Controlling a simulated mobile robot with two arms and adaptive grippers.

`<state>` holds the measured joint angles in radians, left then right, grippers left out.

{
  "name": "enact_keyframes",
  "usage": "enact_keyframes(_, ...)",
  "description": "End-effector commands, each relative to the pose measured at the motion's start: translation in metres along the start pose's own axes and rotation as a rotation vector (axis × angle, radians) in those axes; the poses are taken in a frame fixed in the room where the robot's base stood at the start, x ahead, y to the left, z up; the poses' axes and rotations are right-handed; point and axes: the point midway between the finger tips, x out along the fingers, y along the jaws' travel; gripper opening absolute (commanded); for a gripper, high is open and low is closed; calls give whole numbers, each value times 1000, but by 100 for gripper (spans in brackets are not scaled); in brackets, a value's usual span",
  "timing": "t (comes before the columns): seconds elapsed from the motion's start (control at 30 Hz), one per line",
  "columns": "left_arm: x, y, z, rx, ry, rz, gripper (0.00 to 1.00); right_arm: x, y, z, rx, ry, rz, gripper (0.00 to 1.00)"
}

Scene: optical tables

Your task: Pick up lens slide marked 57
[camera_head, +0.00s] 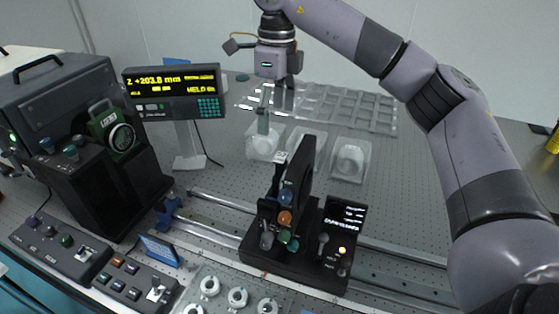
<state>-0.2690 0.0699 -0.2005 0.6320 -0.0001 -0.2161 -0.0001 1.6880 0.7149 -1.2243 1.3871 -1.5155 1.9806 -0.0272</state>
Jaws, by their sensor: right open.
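No marking 57 is readable on anything in view, so I cannot tell which piece is the lens slide marked 57. My right gripper (275,100) points down at the back of the table, open. It is above and behind a clear square holder with a round whitish piece (265,143). A thin grey-green upright part beside the fingers hangs over this holder; I cannot tell whether it is a finger or a slide. A second clear holder with a round piece (349,160) lies to the right. My left gripper is not in view.
A clear compartment tray (345,107) lies behind. A black stand with coloured knobs (288,215) rises on the rail (395,272) in front. A yellow-digit display (172,92) and dark instrument (105,165) stand left. Several white rings (238,297) lie at the front.

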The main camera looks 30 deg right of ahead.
Motion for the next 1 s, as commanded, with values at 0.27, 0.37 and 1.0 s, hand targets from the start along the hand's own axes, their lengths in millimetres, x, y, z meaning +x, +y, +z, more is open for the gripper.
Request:
enact_keyframes(0.27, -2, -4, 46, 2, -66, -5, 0, 21, -6, -11, 6, 29, -36, 83)
enact_keyframes(0.37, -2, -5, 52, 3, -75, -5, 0, 38, -6, -11, 6, 29, -36, 83)
enact_keyframes(1.0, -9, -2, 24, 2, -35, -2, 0, 115, -9, -13, 7, 25, -37, 83)
